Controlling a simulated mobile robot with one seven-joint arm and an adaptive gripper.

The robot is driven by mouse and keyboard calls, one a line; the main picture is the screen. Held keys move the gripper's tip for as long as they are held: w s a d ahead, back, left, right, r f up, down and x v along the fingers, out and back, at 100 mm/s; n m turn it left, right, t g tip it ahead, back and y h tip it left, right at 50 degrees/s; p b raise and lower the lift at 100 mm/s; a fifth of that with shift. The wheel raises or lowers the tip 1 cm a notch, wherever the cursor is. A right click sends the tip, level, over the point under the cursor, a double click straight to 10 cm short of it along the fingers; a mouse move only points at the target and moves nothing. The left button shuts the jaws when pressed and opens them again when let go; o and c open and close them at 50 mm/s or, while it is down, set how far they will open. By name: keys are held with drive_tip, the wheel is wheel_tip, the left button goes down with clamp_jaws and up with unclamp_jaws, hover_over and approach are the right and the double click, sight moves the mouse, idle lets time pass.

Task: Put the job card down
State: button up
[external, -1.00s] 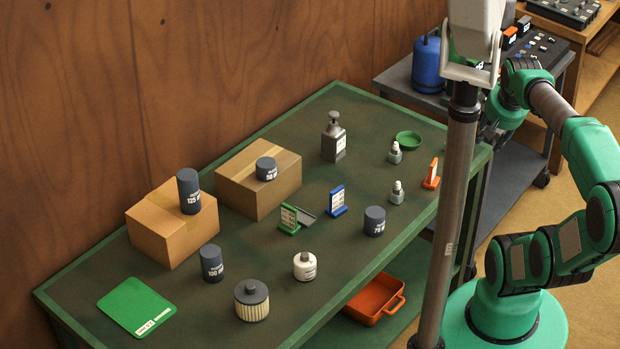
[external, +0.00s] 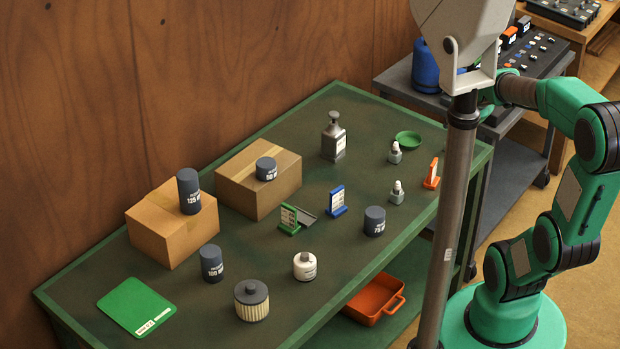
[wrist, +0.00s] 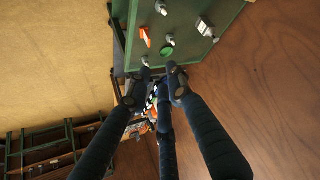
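No thing is clearly marked as the job card. Small upright card stands are on the green bench (external: 235,300): a green one (external: 290,218), a blue one (external: 337,200) and an orange one (external: 431,174), which also shows in the wrist view (wrist: 145,37). A flat green sheet with a white label (external: 135,305) lies at the bench's left end. My gripper (wrist: 161,74) has its dark fingertips apart, with no card visible between them. In the external view my gripper is hidden behind the pale head of the post, near the grey cart.
A grey post (external: 456,200) with a pale head (external: 455,40) stands in front of the bench's right end. Two cardboard boxes (external: 160,235), several dark cylinders and small bottles stand on the bench. The grey cart (external: 395,82) holds a blue gas bottle (external: 426,65).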

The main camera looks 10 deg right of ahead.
drive_tip(key=w+a+f+n+t+y+b, duration=0.1)
drive_tip(key=w+a+f+n, duration=0.1)
drive_tip(key=w+a+f, duration=0.65)
drive_tip(key=n+t+y+b, duration=0.1)
drive_tip(key=n+y+b, duration=0.35)
drive_tip(key=y, duration=0.35)
approach(289, 218)
drive_tip(key=d, duration=0.1)
drive_tip(key=s+d+r+p, duration=0.1)
drive_tip(key=d, duration=0.1)
drive_tip(key=shift+s+n, duration=0.3)
drive_tip(key=shift+n, duration=0.05)
drive_tip(key=shift+w+a, duration=0.1)
drive_tip(key=shift+b+x, duration=0.8)
drive_tip(key=shift+x, duration=3.35)
drive_tip(key=shift+w+r, duration=0.1)
drive_tip(key=shift+r, duration=0.1)
